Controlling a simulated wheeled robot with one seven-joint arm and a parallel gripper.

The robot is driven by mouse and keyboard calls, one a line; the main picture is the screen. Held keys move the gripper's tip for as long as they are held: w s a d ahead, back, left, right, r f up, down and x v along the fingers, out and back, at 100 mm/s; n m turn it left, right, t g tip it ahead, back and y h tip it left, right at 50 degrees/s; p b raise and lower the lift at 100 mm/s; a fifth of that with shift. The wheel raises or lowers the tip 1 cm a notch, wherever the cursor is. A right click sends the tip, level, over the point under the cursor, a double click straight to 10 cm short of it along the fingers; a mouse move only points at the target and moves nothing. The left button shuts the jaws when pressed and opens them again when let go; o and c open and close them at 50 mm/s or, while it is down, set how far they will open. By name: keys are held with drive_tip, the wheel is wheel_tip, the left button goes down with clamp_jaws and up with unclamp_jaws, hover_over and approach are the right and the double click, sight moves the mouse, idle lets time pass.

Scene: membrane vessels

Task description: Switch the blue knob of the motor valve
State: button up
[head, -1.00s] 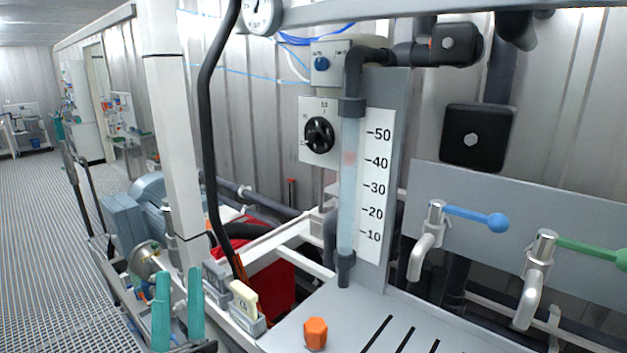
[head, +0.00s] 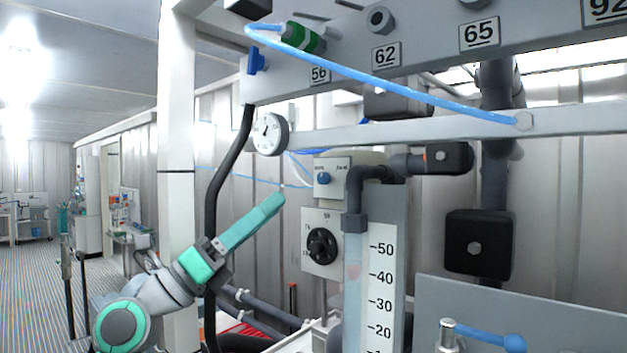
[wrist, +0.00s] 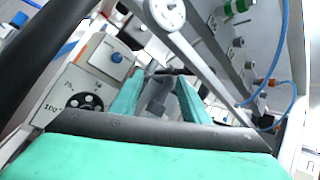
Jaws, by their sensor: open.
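A small blue knob (head: 323,178) sits on the front of a light grey box (head: 347,180) on the wall, above a black dial. In the wrist view the blue knob (wrist: 117,57) shows left of the fingers, on its box (wrist: 104,47). My gripper (head: 276,204) has teal fingers. It points up and to the right in the head view, its tips to the left of the box and apart from the knob. In the wrist view my gripper (wrist: 160,80) is open and empty, with pipework visible between its fingers.
A black dial (head: 321,246) is below the box. A black hose (head: 219,180) runs beside my arm. A gauge (head: 270,134) and a rail (head: 400,133) are above. A pipe (head: 354,197) and a scaled column (head: 383,290) stand to the right.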

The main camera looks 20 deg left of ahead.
drive_tip(key=w+d+r+m+g+y, duration=0.2)
drive_tip(key=w+r+y, duration=0.1)
drive_tip(key=w, duration=0.1)
drive_tip(key=g+y, duration=0.1)
drive_tip(key=y, duration=0.5)
approach(321, 177)
drive_tip(key=x, duration=0.8)
drive_tip(key=shift+w, duration=0.1)
